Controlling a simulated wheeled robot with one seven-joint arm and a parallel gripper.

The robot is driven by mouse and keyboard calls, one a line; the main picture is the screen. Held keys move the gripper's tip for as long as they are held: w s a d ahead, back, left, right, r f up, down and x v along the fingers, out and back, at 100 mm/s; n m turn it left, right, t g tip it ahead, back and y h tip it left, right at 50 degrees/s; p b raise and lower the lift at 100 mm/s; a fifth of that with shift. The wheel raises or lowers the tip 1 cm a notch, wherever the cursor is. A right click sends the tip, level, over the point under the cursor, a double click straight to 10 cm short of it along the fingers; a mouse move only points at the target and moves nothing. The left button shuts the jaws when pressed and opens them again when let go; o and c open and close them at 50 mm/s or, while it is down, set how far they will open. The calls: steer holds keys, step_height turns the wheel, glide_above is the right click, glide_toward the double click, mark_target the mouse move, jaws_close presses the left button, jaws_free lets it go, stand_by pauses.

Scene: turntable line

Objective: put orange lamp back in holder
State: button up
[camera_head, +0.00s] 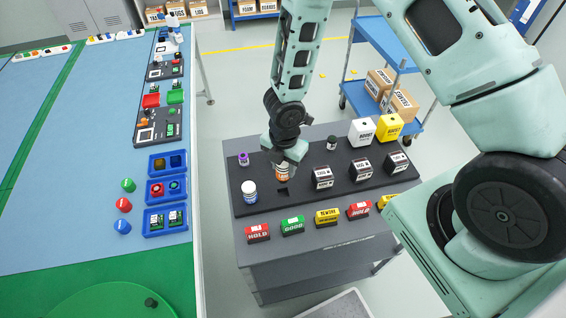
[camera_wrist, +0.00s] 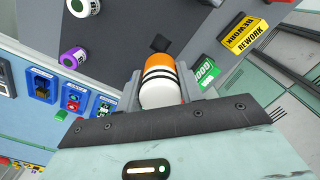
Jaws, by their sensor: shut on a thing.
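The orange lamp (camera_head: 282,172), an orange and white cylinder with dark bands, is held in my gripper (camera_head: 284,165) above the black holder board (camera_head: 300,205). In the wrist view the lamp (camera_wrist: 165,82) sits between the two grey fingers of my gripper (camera_wrist: 163,95), which are shut on it. A dark square opening (camera_head: 283,192) in the board lies just below and in front of the lamp. A dark square also shows past the lamp's orange end in the wrist view (camera_wrist: 160,43). The lamp's lower end looks clear of the board, though the exact gap is hard to tell.
A white jar with a blue band (camera_head: 249,192) and a purple-capped item (camera_head: 243,159) stand left of the lamp. Dark labelled blocks (camera_head: 322,178) stand right. Coloured signs, including green GOOD (camera_head: 292,226), line the front edge. A blue workbench (camera_head: 60,210) lies left.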

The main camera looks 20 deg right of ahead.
steer(key=shift+f+b, duration=2.6)
steer(key=shift+f, duration=0.5)
steer(key=shift+f+b, duration=1.3)
steer(key=o, duration=1.2)
step_height(320, 180, up, 18)
steer(key=shift+f+p, duration=0.25)
steer(key=shift+p, duration=0.8)
steer(key=shift+s+a+b, duration=0.15)
steer(key=shift+s+b, duration=0.1)
steer(key=shift+b, duration=0.1)
steer(key=s+a+r+m+b, duration=0.1)
steer(key=s+a+m+b, duration=0.1)
steer(key=s+m, duration=0.3)
steer(key=s+a+r+m+b, duration=0.1)
steer(key=s+a+m+b, duration=0.1)
steer(key=s+m+b, duration=0.2)
steer(key=s+a+r+m+b, duration=0.1)
steer(key=s+m+b, duration=0.3)
steer(key=s+m, duration=0.4)
steer(key=shift+s+a+r+y, duration=0.15)
steer(key=shift+s+a, duration=0.15)
steer(key=shift+s, duration=0.4)
steer(key=shift+s+a+y, duration=0.15)
steer(key=shift+s+a, duration=0.15)
steer(key=shift+s, duration=0.35)
